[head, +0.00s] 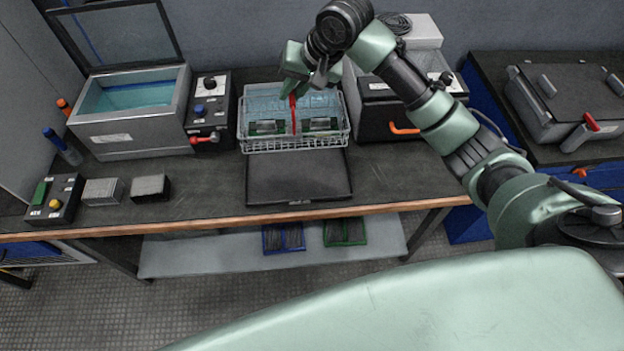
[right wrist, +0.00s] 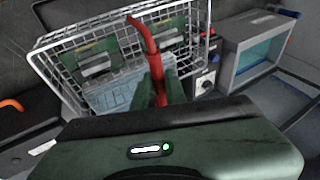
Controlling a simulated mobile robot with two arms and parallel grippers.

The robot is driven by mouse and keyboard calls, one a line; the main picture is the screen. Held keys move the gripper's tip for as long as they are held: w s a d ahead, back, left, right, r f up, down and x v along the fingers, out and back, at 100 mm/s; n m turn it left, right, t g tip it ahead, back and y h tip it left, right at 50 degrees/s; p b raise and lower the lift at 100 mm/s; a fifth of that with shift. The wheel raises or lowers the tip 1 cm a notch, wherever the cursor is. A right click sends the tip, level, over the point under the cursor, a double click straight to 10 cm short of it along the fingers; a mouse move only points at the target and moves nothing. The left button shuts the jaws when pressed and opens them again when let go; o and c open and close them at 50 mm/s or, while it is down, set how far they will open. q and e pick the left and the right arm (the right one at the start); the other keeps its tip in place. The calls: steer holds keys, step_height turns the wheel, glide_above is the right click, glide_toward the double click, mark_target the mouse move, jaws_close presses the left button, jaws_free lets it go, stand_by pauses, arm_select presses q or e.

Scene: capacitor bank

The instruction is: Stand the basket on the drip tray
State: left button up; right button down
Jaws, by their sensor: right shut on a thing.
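The wire basket (head: 297,144) is at the back of the bench in the head view, with green circuit boards inside and a red handle (head: 293,118) standing up in its middle. My right gripper (head: 294,94) is above the basket, shut on the red handle. In the right wrist view the handle (right wrist: 150,45) runs between the fingers (right wrist: 157,88), with the wire basket (right wrist: 55,75) beyond. The drip tray (head: 298,178) is a flat black tray directly in front of the basket. The basket's lower edge meets the tray's back edge in the picture; whether it is lifted is unclear. My left gripper is out of view.
An open grey tank (head: 133,135) with blue-green liquid and a control box (head: 208,110) with a red lever stand left of the basket. A dark unit with an orange handle (head: 403,129) stands close to its right.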

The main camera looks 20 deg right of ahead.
step_height(320, 180, down, 20)
steer(key=p, duration=0.2)
steer(key=shift+r, duration=0.1)
steer(key=c, duration=1.9)
jaws_free()
steer(key=o, duration=0.4)
steer(key=shift+o, duration=0.2)
steer(key=v, duration=1.2)
